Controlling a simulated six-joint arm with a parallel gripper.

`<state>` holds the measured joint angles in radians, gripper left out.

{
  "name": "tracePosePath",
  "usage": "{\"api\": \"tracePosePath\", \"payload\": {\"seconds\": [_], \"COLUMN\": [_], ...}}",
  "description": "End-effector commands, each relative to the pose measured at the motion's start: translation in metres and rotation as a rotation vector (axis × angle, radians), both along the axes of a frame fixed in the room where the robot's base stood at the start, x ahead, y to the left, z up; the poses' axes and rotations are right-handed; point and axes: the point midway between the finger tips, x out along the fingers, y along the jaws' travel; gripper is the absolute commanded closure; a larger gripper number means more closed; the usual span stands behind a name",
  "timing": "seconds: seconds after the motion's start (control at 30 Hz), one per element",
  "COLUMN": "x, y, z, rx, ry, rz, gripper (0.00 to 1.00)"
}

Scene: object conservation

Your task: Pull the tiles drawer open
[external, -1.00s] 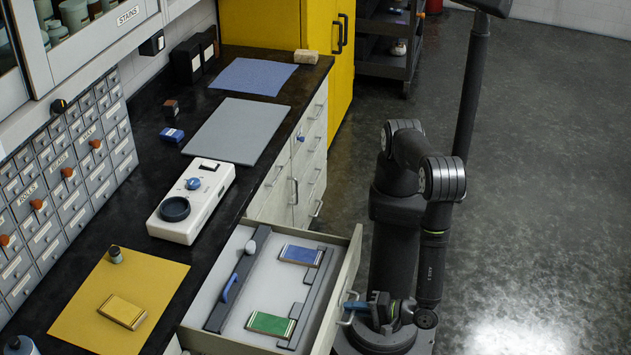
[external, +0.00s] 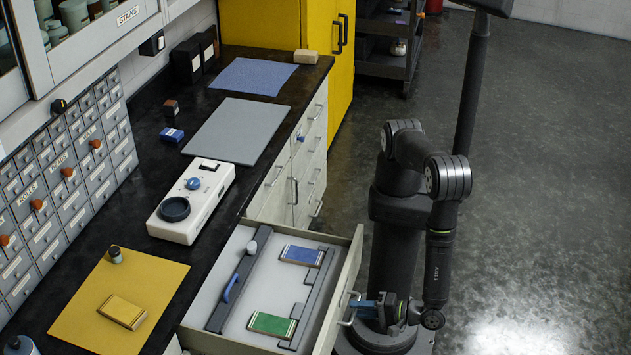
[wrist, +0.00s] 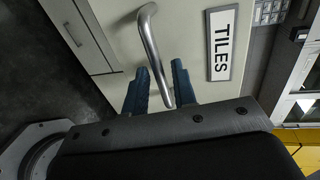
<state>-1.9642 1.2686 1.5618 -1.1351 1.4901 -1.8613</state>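The tiles drawer (external: 213,343) is pulled well out from under the black counter, its inside visible from above. Its front, with a white label reading TILES (wrist: 221,45), fills much of the wrist view. A bent metal bar handle (wrist: 153,45) is on that front; it also shows in the external view (external: 350,308). My gripper (wrist: 160,68) has its two blue fingers apart, with the handle's bar showing between them and a gap visible. In the external view my gripper (external: 366,309) is just outside the drawer front at the handle. Whether a finger touches the bar cannot be told.
In the drawer lie a blue tile (external: 301,255), a green tile (external: 272,324), dark divider strips and a blue-handled tool (external: 231,288). On the counter are a white device (external: 190,202), a yellow mat (external: 150,285) and a grey mat (external: 237,130). Floor to the right is clear.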

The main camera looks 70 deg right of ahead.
Motion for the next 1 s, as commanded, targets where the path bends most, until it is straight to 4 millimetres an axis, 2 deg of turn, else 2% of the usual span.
{"api": "tracePosePath", "payload": {"seconds": [0.4, 0.6, 0.8, 1.0], "x": [-0.099, -0.136, -0.153, -0.156], "y": [0.001, 0.0, 0.0, 0.0], "z": [0.02, 0.028, 0.032, 0.033], "rx": [0.003, 0.003, 0.003, 0.001], "ry": [0.003, 0.002, 0.001, 0.002], "rz": [0.005, 0.003, 0.003, 0.001], "gripper": [0.75, 0.75, 0.75, 0.75]}}
